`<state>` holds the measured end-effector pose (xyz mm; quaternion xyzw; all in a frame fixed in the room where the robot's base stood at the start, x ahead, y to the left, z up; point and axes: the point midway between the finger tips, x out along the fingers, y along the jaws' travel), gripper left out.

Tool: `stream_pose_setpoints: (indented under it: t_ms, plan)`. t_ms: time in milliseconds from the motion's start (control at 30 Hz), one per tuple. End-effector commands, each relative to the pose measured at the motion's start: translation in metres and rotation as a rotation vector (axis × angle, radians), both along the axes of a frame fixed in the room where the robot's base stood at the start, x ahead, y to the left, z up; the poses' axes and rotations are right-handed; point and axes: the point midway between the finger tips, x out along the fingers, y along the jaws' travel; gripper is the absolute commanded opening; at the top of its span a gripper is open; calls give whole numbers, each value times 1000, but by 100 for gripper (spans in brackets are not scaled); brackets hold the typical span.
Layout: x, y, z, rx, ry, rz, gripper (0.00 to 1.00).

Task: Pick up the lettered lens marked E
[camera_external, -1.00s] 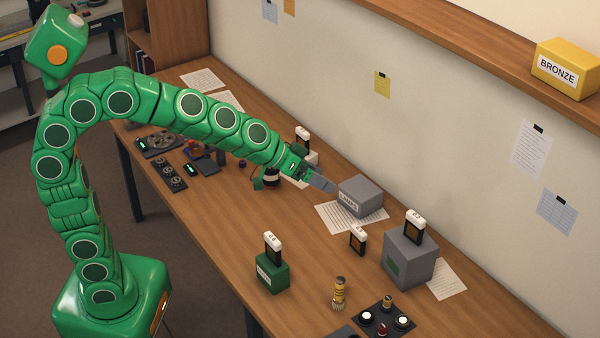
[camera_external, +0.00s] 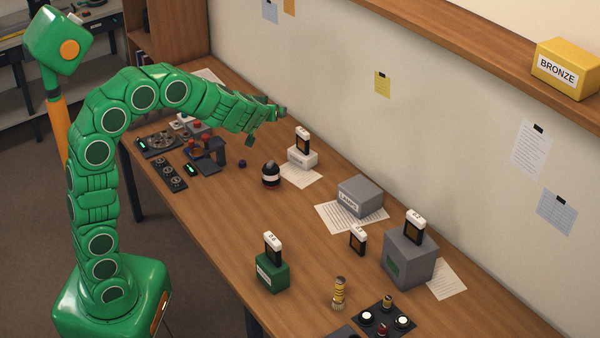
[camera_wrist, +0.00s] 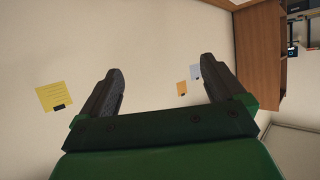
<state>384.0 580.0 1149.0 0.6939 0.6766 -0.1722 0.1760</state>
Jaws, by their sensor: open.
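Several dark-framed pieces with white, marked tops look like the lettered lenses; their letters are too small to read, so I cannot tell which is E. One stands on a white block (camera_external: 302,140), one on a green block (camera_external: 273,246), one on a grey box (camera_external: 415,226), and one directly on the bench (camera_external: 357,240). My gripper (camera_external: 268,124) is raised above the bench, up and left of the piece on the white block. In the wrist view my gripper (camera_wrist: 160,68) is open and empty, with the wall behind its fingers.
A grey LAMPS box (camera_external: 360,196) lies on a paper near the wall. A black round jar (camera_external: 271,175), a yellow-banded cylinder (camera_external: 339,292) and a dark tray (camera_external: 384,320) stand on the bench. The shelf (camera_external: 470,45) juts out above.

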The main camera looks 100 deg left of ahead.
Motion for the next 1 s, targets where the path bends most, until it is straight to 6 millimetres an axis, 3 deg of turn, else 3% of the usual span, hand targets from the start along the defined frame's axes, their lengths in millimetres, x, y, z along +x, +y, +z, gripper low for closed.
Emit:
stream_pose_setpoints:
  t_ms: [67,567,1000]
  plan:
    - [-10,5,-7,-2,15,29,97]
    - [-8,3,-67,-4,15,23,97]
    - [-9,3,-151,-7,16,22,97]
